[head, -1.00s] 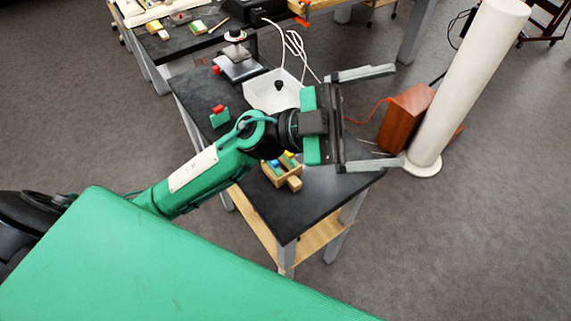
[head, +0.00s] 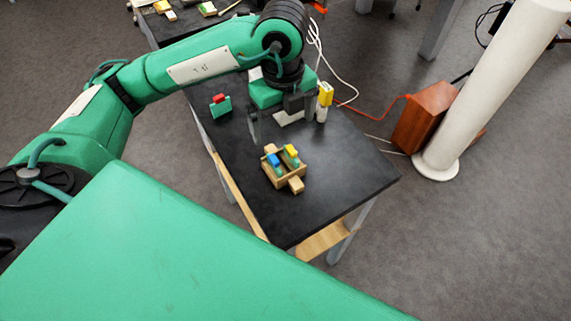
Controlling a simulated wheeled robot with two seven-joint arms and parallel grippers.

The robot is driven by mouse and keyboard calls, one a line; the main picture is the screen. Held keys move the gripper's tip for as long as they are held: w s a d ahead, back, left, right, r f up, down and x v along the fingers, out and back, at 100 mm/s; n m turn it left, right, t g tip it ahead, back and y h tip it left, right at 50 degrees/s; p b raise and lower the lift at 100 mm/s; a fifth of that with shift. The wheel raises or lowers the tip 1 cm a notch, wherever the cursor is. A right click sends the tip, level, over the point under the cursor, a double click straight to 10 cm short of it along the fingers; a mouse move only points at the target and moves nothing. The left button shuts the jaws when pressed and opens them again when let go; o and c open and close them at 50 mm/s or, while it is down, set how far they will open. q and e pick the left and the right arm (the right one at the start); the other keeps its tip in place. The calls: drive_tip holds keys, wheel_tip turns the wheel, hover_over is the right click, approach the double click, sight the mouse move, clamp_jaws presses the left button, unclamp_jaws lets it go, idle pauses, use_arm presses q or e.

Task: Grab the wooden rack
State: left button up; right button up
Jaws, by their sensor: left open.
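The wooden rack (head: 296,184) sits on the black tabletop (head: 340,180), near the middle of the table. It holds small green pieces, one with a blue top (head: 273,159) and one with a yellow top (head: 291,150). My left gripper (head: 272,127) is above the table, just beyond the rack in the picture, pointing down with its fingers apart. It is apart from the rack and holds nothing that I can see. My right gripper is not in view.
A small green block with a red top (head: 220,105) stands to the left. The tabletop right of the rack is clear. A white column (head: 490,90) and brown box (head: 422,117) stand beyond the table.

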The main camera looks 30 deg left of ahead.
use_arm(q)
hover_over(283, 162)
drive_tip(key=f, duration=0.7)
drive_tip(key=shift+s+d+f, duration=0.25)
drive_tip(key=shift+s+f, duration=0.05)
drive_tip(key=shift+f, duration=0.55)
drive_tip(key=f, duration=0.3)
drive_tip(key=shift+s+d+f+p, duration=0.1)
drive_tip(key=shift+s+f+p, duration=0.15)
drive_tip(key=shift+f+p, duration=0.05)
drive_tip(key=shift+f, duration=0.6)
drive_tip(key=shift+c, duration=0.9)
drive_tip(key=c, duration=0.7)
drive_tip(key=shift+c, duration=1.1)
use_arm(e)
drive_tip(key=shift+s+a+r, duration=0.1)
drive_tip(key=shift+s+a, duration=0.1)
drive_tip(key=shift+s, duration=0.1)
